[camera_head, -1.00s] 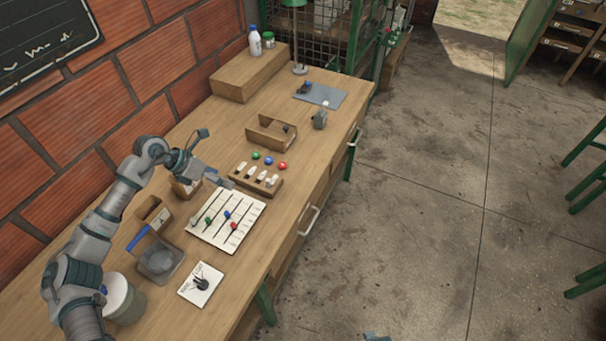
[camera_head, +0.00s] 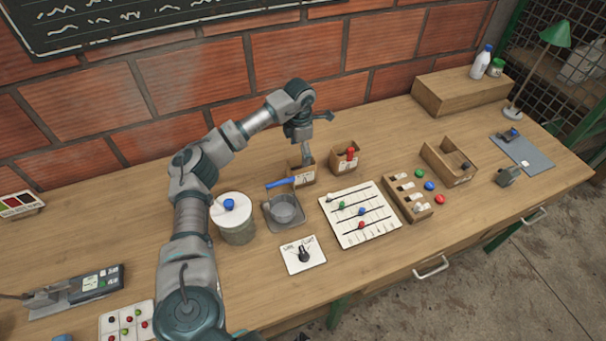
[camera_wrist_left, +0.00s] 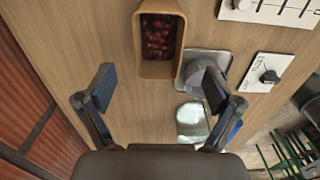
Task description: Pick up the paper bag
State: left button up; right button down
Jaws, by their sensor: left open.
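A small open-topped brown paper bag (camera_head: 302,175) with a white label stands on the bench beside the grey tray. In the left wrist view, a paper bag (camera_wrist_left: 142,58) holding dark red cherries is at the top middle, next to that tray. A second brown bag (camera_head: 345,162) with something red in it stands to its right. My left gripper (camera_head: 316,136) is open and empty above the nearer bag; one finger overlaps it in the head view. In the wrist view the spread fingers (camera_wrist_left: 160,82) lie nearer the camera than the bag. I do not see my right gripper.
The grey tray (camera_head: 287,224) with a blue-handled scoop and a white tub (camera_head: 237,232) stand close by. A white lined board (camera_head: 378,234), a card (camera_head: 291,262) and a wooden rack (camera_head: 390,199) lie to the right. The brick wall (camera_head: 196,80) rises behind.

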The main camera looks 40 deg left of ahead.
aim_at(300, 162)
pick_arm(q)
jog(key=f, duration=0.4)
jog(key=f+b, duration=0.1)
jog(key=shift+w+d+f, duration=0.2)
jog(key=shift+w+f, duration=0.1)
jog(key=shift+f, duration=0.1)
pick_arm(e)
jog(key=r, duration=0.2)
jog(key=shift+s+d+r, duration=0.15)
jog(key=shift+d+r, duration=0.1)
jog(key=shift+r, duration=0.15)
pick_arm(q)
jog(key=shift+a, duration=0.1)
jog(key=shift+c, duration=0.3)
jog(key=shift+a+f, duration=0.1)
jog(key=shift+a, duration=0.25)
jog(key=c, duration=1.6)
jog(key=shift+d, duration=0.1)
grip_shut()
jog(key=shift+d, duration=0.15)
pick_arm(e)
jog(key=shift+a, duration=0.25)
